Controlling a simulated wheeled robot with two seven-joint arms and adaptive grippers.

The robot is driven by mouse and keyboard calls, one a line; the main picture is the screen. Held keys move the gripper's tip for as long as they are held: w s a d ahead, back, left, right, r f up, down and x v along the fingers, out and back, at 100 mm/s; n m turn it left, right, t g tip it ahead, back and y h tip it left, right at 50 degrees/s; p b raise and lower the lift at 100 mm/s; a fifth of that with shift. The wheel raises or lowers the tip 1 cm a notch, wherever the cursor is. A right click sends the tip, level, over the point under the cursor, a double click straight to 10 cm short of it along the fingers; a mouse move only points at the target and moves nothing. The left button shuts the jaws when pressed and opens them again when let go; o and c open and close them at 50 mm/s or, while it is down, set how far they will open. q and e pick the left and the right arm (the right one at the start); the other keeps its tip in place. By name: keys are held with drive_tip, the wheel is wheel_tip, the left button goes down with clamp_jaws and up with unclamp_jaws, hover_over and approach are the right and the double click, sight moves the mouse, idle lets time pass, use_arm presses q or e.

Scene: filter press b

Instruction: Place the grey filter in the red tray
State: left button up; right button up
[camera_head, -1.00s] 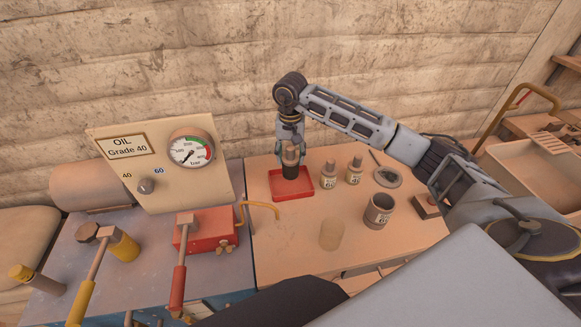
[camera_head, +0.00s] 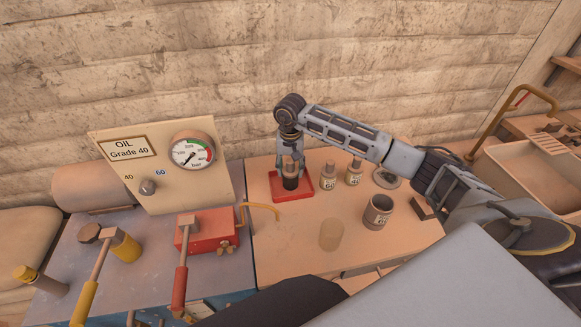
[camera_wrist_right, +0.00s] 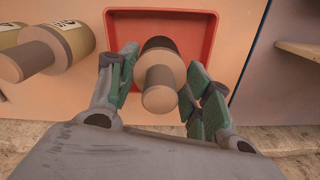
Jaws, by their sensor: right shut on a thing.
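The grey filter (camera_head: 290,184) is a dark upright cylinder with a paler stepped top. It is over the red tray (camera_head: 306,188), inside its outline in the head view. My right gripper (camera_head: 291,168) points down and is shut on the filter's upper part. In the right wrist view the filter's stepped top (camera_wrist_right: 160,75) sits between the green finger pads, with the red tray (camera_wrist_right: 207,38) behind it. The filter's base is hidden there, so I cannot tell if it touches the tray floor. My left gripper is not in view.
Two labelled bottles (camera_head: 328,178) (camera_head: 354,174) stand just right of the tray. A grey open can (camera_head: 378,212) and a pale translucent cylinder (camera_head: 330,235) stand nearer.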

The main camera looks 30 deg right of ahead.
drive_tip(key=shift+f, duration=0.3)
drive_tip(key=shift+f, duration=0.1)
drive_tip(key=o, duration=1)
drive_tip(key=shift+o, duration=0.2)
drive_tip(key=shift+r, duration=0.2)
drive_tip(key=shift+r, duration=0.35)
drive_tip(key=shift+r+b, duration=1.15)
drive_tip(key=shift+r, duration=4.45)
